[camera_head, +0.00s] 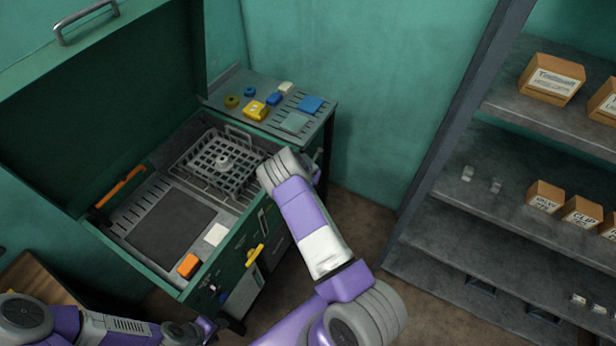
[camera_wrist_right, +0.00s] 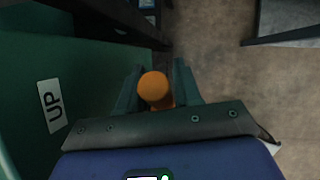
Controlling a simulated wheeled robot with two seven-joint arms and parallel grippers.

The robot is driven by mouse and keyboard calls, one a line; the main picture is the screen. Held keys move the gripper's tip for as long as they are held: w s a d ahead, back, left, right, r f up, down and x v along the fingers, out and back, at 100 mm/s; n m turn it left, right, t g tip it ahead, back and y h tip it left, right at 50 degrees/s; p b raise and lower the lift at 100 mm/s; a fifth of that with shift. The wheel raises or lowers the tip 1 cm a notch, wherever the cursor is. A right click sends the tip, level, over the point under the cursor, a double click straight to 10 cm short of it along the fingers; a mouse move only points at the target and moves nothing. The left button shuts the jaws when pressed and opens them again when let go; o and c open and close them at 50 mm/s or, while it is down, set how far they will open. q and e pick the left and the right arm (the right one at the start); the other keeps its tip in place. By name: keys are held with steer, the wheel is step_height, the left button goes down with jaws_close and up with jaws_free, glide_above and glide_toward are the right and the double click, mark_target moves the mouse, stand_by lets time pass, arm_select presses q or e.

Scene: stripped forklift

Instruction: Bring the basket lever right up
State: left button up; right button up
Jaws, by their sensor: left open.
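The wire basket (camera_head: 212,178) sits inside the open green cabinet in the head view, at the tank's back right. In the right wrist view an orange round-ended lever knob (camera_wrist_right: 154,88) stands between the two fingers of my right gripper (camera_wrist_right: 158,84). Whether the fingers press on it is unclear. A white label reading UP (camera_wrist_right: 51,104) is on the green panel left of it. In the head view my right arm hides its own gripper and the lever. My left gripper (camera_head: 206,327) is open at the lower left, low beside the cabinet front, away from the basket.
The cabinet lid (camera_head: 95,100) stands open. A side shelf (camera_head: 315,119) holds small coloured parts. A yellow handle (camera_head: 255,255) is on the front panel. Shelving with cardboard boxes (camera_head: 552,78) stands at right. Bare floor (camera_head: 362,215) lies between the cabinet and shelving.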

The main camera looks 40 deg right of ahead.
steer(key=shift+o, duration=1.1)
steer(key=shift+f, duration=0.1)
steer(key=shift+a+r, duration=0.1)
steer(key=shift+r, duration=0.5)
steer(key=v, duration=0.6)
steer(key=shift+s+a+r, duration=0.15)
steer(key=shift+s, duration=0.05)
